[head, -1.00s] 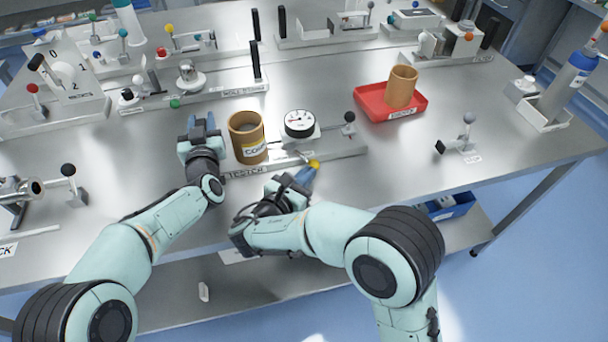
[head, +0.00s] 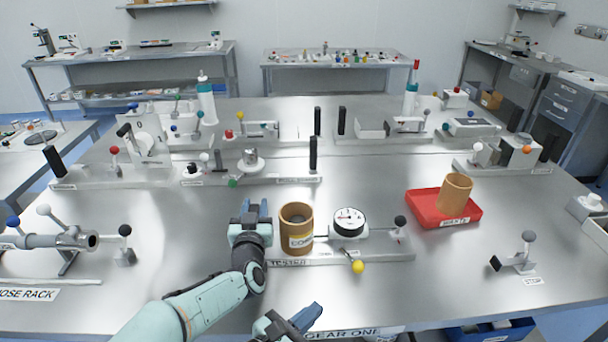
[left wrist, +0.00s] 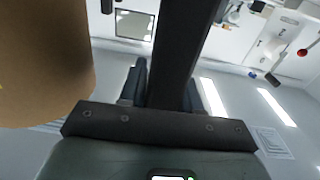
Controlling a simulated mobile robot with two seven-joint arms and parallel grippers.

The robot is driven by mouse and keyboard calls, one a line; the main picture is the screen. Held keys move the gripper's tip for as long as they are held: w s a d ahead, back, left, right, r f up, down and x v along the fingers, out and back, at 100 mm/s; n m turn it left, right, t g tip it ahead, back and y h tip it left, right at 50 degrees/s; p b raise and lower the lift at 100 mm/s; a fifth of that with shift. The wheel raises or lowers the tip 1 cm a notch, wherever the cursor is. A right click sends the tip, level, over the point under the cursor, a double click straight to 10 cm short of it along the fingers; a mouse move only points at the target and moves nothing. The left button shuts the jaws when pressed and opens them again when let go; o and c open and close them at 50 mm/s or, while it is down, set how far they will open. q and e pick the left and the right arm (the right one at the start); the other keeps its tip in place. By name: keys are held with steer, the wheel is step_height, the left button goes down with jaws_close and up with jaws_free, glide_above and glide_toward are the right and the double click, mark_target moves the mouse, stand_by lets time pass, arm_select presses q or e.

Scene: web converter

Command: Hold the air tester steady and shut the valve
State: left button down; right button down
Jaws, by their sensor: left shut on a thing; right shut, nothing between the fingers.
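The air tester is a low grey base (head: 385,248) labelled TESTER. It bears a round white-faced gauge (head: 349,219), a dark-knobbed post (head: 400,222) and a short valve lever with a yellow knob (head: 358,267) pointing toward the front. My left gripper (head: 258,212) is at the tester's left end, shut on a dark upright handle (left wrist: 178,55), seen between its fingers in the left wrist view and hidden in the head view. My right gripper (head: 303,316) is shut and empty at the bottom edge, in front of the tester and clear of the yellow knob.
A brown cup (head: 297,240) stands close beside my left gripper. A red tray (head: 425,212) holding another brown cup (head: 455,194) is to the right. A stop fixture (head: 520,262) is at the front right. Bare table lies between them.

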arm_select(q)
steer(key=shift+f, duration=0.3)
steer(key=c, duration=0.7)
jaws_free()
steer(key=shift+r, duration=0.2)
steer(key=shift+r, duration=0.1)
step_height(320, 180, up, 10)
steer(key=shift+f, duration=0.1)
steer(key=shift+f, duration=0.1)
